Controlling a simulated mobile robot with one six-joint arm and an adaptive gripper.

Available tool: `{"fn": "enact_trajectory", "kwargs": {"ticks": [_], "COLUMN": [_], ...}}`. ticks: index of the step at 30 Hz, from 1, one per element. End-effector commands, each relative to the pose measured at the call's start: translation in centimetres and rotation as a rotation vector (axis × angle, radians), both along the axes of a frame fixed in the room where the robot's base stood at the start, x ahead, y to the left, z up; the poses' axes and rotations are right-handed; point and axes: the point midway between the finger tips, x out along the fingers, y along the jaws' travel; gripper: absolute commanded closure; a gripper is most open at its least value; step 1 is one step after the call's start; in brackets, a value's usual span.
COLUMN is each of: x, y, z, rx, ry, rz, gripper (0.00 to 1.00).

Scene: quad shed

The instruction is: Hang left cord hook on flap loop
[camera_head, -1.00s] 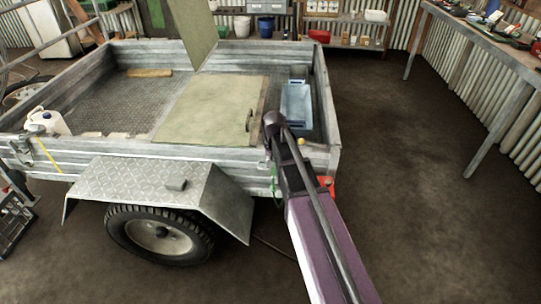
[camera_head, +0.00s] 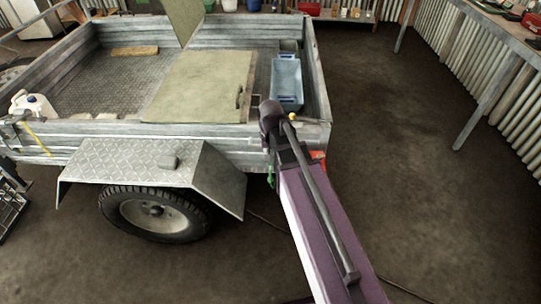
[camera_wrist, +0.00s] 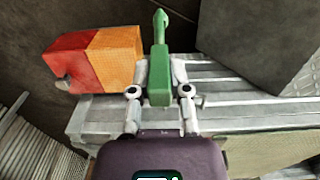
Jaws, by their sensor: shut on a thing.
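A green cord hook (camera_wrist: 159,75) with a pointed tip is between my gripper's (camera_wrist: 160,88) two pale fingers in the wrist view. My gripper is shut on it, beside the trailer's grey metal side. In the head view a small green part (camera_head: 271,176) shows against the near rear corner of the trailer, left of my arm; my gripper is hidden behind the arm there. The pale green flap (camera_head: 205,85) lies flat over the trailer bed. A small dark loop (camera_head: 239,97) stands at its right edge, apart from the hook.
A blue bin (camera_head: 287,82) stands in the trailer right of the flap. The mudguard (camera_head: 150,165) and wheel (camera_head: 155,214) stick out on the near side. A red-orange tail light (camera_wrist: 95,58) is close left of the hook. The floor on the right is clear.

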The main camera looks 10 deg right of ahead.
Motion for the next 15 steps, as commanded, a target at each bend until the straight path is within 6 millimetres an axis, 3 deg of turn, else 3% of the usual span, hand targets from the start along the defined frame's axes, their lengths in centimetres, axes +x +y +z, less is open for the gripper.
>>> {"fn": "enact_trajectory", "kwargs": {"ticks": [10, 15], "x": [0.2, 1.2], "y": [0.0, -0.2], "z": [0.1, 0.9], "rx": [0.000, 0.000], "ry": [0.000, 0.000], "rz": [0.004, 0.043], "gripper": [1.00, 1.00]}}
